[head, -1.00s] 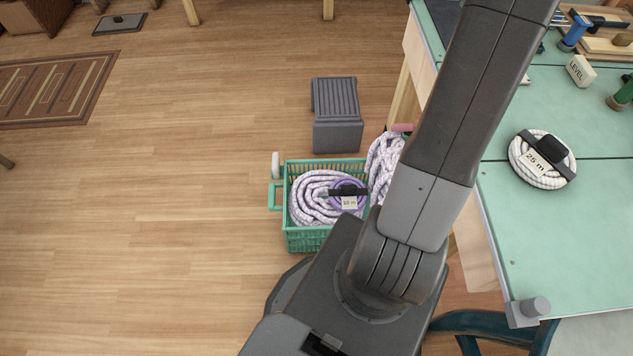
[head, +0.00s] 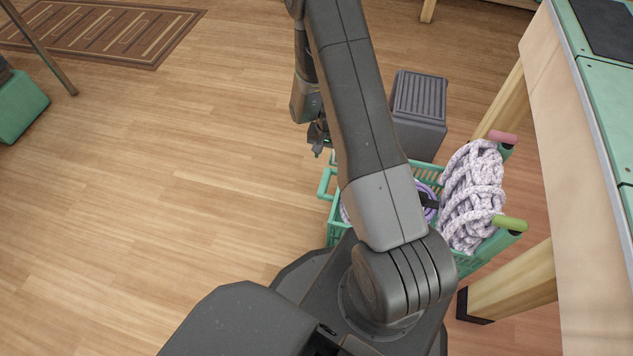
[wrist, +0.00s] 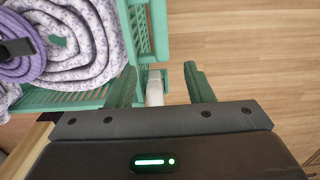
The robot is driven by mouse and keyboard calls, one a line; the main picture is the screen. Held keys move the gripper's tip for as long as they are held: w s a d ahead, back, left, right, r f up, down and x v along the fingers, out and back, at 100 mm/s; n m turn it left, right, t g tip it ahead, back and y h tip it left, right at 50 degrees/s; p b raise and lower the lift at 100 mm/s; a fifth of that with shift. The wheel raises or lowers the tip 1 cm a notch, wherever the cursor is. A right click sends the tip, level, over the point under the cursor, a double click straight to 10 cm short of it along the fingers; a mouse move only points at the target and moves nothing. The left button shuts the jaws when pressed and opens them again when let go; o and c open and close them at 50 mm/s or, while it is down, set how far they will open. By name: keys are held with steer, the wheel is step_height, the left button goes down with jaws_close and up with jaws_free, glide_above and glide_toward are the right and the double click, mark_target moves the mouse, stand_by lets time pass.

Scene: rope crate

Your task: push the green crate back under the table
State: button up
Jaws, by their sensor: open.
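The green crate (head: 336,234) stands on the floor left of the table, largely hidden behind my arm in the head view. Its handle (head: 325,183) sticks out on the left. Coiled white and purple rope (wrist: 88,40) lies inside the crate (wrist: 150,25). My gripper (head: 318,148) is above the floor near the crate's far left corner. In the wrist view my gripper (wrist: 160,86) is open, with its fingers on either side of a white cylinder (wrist: 155,88) at the crate's corner. I cannot tell whether they touch it. The table (head: 570,150) is at the right.
A dark grey ribbed box (head: 420,100) stands just behind the crate. Thick braided rope (head: 470,195) hangs beside pink and green pegs at the crate's right. A wooden table leg (head: 510,285) stands close by. The floor to the left is open, with a brown rug (head: 100,30) farther back.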

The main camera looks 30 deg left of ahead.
mark_target(326, 177)
step_height(326, 177, down, 14)
steer(key=b, duration=0.3)
jaws_close()
stand_by(0.4)
